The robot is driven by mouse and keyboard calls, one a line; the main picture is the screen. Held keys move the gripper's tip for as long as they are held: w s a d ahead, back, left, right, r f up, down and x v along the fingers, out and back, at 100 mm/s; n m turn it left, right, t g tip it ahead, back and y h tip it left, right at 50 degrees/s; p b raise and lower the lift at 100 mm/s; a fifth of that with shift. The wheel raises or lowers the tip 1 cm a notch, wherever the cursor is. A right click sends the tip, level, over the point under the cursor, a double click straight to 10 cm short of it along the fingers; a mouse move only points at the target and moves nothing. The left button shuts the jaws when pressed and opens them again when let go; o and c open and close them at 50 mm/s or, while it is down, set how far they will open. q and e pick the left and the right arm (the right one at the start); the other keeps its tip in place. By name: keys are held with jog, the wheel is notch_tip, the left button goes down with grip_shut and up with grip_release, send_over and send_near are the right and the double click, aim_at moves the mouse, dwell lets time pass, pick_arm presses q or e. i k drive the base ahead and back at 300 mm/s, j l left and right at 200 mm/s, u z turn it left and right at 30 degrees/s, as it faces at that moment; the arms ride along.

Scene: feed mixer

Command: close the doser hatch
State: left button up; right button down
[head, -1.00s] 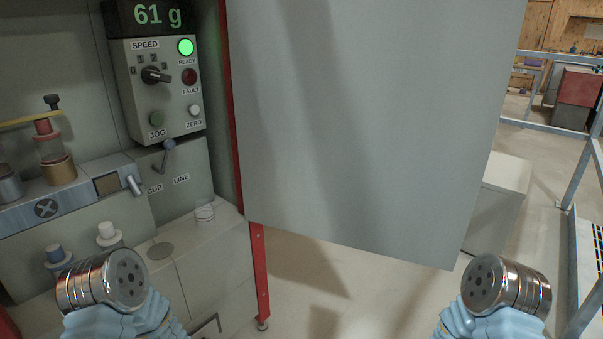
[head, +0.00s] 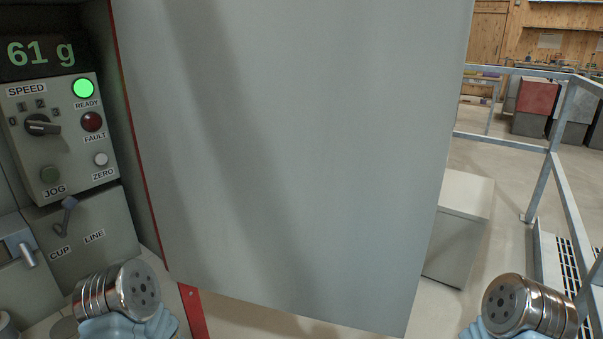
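A large flat grey door panel (head: 300,150), which looks to be the doser hatch, fills the middle of the head view. It stands swung open to the right of the cabinet, its left side along a red-edged frame. Its top is cut off by the picture and no handle shows on it. My left and right arms show only as metal wrist parts and blue links at the bottom left and bottom right. The fingers of both grippers are out of view. Both wrists appear apart from the panel.
The control box (head: 62,135) at left has a lit green lamp; the display (head: 42,53) above reads 61 g. A lever (head: 67,212) sits below. A pale box (head: 460,225) stands behind the panel at right. Metal railings (head: 562,140) line the right side.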

aim_at(293, 153)
jog(key=i+l+u, duration=0.55)
jog(key=l+u, duration=0.3)
jog(key=i+l, duration=0.05)
